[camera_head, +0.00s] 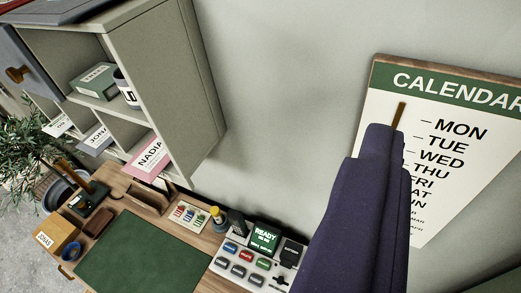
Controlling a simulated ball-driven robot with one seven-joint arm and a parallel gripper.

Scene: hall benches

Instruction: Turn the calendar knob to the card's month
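The calendar board (440,101) hangs on the wall at the right, with a green "CALENDAR" header and weekday names below it. Its right part runs out of the picture. A dark purple cloth (365,210), perhaps a coat, hangs from a wooden peg (399,114) and covers the left and lower part of the board. I see no month knob on the part that shows. No card with a readable month shows. My gripper is not in this view.
A grey shelf unit (165,75) with a pink "NADIA" card (148,157) juts out at the left. Bare wall lies between shelf and calendar.

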